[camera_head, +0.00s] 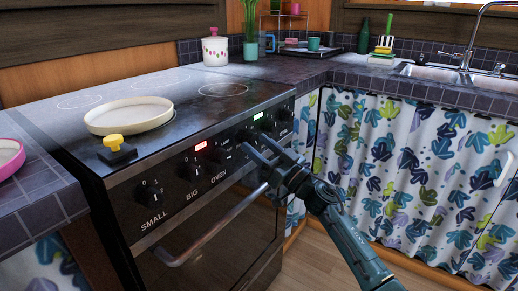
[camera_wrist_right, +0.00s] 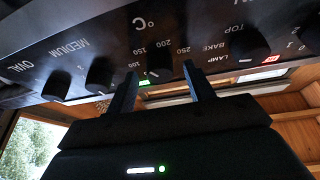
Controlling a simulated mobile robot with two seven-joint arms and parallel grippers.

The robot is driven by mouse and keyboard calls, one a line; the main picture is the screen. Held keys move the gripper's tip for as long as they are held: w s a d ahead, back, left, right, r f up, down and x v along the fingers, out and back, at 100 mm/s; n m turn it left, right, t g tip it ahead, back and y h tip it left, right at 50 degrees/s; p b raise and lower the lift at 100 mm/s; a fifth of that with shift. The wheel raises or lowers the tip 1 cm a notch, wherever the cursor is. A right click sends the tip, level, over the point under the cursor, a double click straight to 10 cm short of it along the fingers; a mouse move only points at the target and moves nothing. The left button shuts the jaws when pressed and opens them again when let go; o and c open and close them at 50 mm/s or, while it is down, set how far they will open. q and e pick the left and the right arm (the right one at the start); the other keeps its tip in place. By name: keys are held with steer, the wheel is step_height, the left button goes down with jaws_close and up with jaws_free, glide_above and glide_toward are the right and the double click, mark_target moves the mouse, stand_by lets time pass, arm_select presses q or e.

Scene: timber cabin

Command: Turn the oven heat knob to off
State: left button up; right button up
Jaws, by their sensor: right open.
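The oven heat knob (camera_wrist_right: 158,68) is dark and round, with degree numbers and a °C mark around it. In the wrist view, which is upside down, it sits between the two fingers of my right gripper (camera_wrist_right: 162,82). The fingers are spread, one on each side of it; I cannot tell whether they touch it. In the head view my right gripper (camera_head: 259,149) is at the stove's front panel, and its fingers partly hide the knob there. A green light (camera_head: 258,116) glows above the knob, and a red light (camera_head: 201,146) glows farther left. My left gripper is not in view.
Neighbouring knobs sit close on both sides, including the lamp/bake/top knob (camera_wrist_right: 250,45) and the medium knob (camera_wrist_right: 100,75). The oven door handle (camera_head: 210,232) runs below the panel. A white dish (camera_head: 129,115) and a yellow-topped black object (camera_head: 115,148) are on the stove.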

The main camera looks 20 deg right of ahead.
steer(key=shift+w+a, duration=0.1)
steer(key=shift+w, duration=0.05)
steer(key=c, duration=1)
steer(key=shift+n, duration=0.3)
